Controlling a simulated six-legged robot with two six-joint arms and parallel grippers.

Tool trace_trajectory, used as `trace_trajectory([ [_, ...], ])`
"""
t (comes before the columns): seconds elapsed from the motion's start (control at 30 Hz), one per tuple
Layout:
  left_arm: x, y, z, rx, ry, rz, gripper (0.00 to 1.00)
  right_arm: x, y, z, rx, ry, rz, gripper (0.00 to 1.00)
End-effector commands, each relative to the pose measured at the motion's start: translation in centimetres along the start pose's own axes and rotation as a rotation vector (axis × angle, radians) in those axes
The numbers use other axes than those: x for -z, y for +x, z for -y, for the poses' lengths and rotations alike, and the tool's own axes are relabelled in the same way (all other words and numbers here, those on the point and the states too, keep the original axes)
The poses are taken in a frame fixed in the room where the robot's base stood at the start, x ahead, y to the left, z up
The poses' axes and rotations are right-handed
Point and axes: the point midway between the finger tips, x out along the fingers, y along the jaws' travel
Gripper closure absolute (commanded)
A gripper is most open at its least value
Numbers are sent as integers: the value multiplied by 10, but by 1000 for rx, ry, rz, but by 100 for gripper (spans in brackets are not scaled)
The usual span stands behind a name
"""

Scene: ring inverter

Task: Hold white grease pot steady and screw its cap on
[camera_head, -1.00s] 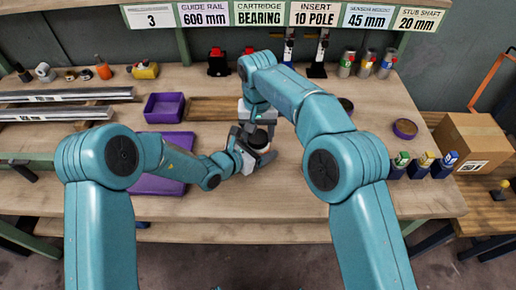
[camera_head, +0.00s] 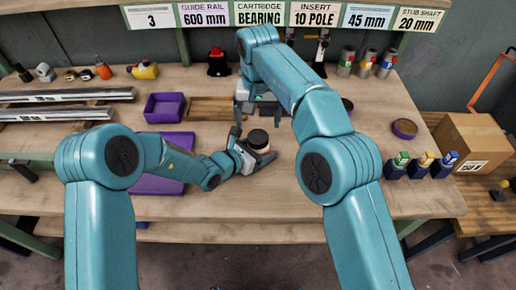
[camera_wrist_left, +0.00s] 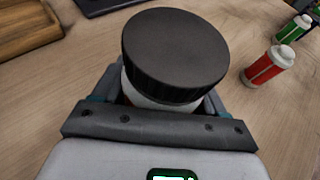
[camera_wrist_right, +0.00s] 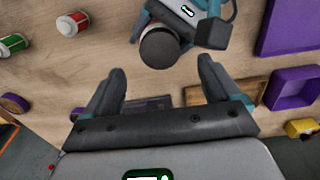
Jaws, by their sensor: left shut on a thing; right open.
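The white grease pot (camera_wrist_left: 150,103) stands upright between the fingers of my left gripper (camera_head: 254,148), which is shut on it. Its black ribbed cap (camera_wrist_left: 175,48) sits on top; I cannot tell how tightly it is screwed. The cap also shows in the head view (camera_head: 258,138) and the right wrist view (camera_wrist_right: 160,47). My right gripper (camera_wrist_right: 160,82) is open and empty, its fingers apart from the cap. In the head view it is behind the pot, partly hidden by my right arm.
A purple bin (camera_head: 165,107) and a purple tray (camera_head: 160,185) lie to the left.

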Motion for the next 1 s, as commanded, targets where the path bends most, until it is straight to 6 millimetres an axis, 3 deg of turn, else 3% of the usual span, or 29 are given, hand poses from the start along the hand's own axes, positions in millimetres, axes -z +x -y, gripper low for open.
trace_trajectory([
  [0.2,0,0,0,0,0,1,100,0,-15,0,-1,1,1,10],
  [0.5,0,0,0,0,1,1,100,0,-17,-1,-1,1,1,10],
  [0.53,0,0,0,0,1,1,22,0,-17,-1,-1,1,1,10],
  [0.6,0,0,0,0,1,1,0,0,-17,-1,-1,1,1,10],
  [0.87,0,-2,0,0,1,1,0,0,-16,-1,-1,2,1,10],
  [1.0,0,-18,-1,-2,1,1,0,0,-14,-1,-1,2,1,10],
])
